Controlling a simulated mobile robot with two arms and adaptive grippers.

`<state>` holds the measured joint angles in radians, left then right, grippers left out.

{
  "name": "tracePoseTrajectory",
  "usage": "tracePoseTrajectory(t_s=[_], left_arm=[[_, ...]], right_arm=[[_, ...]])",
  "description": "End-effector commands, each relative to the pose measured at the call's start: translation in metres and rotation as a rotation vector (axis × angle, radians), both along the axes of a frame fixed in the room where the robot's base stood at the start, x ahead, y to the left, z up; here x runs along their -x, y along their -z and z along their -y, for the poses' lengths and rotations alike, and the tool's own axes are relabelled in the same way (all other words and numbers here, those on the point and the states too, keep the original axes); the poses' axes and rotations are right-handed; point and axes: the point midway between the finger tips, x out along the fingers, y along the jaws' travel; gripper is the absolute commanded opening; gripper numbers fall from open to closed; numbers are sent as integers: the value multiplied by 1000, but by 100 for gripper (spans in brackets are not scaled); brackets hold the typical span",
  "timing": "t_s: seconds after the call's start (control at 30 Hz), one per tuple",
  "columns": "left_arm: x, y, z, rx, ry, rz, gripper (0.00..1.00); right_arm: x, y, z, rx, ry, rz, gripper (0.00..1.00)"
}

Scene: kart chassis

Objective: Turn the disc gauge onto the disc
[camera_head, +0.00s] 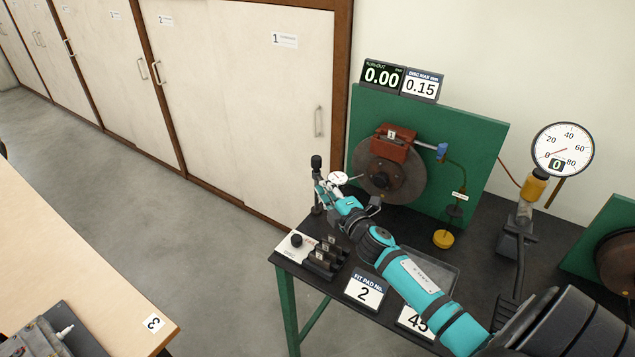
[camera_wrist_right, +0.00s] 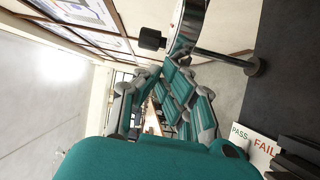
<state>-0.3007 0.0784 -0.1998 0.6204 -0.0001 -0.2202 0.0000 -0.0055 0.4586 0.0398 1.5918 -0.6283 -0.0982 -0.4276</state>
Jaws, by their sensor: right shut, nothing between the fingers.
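The disc gauge (camera_head: 338,178) is a small white dial on a slim post with a black knob on top, at the table's left edge in the head view. In the right wrist view the gauge (camera_wrist_right: 190,28) shows nearly edge-on, with its post running to a round base. The brown-grey disc (camera_head: 407,185) is mounted on a green board, under a red caliper, right of the gauge. A thin stem points from the dial towards the disc; whether they touch I cannot tell. My right gripper (camera_head: 338,194) is shut and empty, close beside the gauge post. My left gripper is out of view.
A run-out display (camera_head: 382,75) reads 0.00, beside a disc max sign of 0.15. A PASS/FAIL box (camera_head: 296,243) with a black knob and a dark pad rack (camera_head: 325,258) stand below my wrist. A round pressure gauge (camera_head: 562,150) stands at right. A grey tray lies behind my forearm.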

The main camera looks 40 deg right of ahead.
Motion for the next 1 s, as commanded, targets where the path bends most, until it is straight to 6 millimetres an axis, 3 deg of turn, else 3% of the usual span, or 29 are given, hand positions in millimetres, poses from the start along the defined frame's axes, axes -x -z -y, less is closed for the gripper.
tracePoseTrajectory(t_s=[0.4,1.0], left_arm=[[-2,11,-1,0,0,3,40],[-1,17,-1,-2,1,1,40]], right_arm=[[4,2,32,4,-316,-2,0],[4,1,42,0,-317,1,0]])
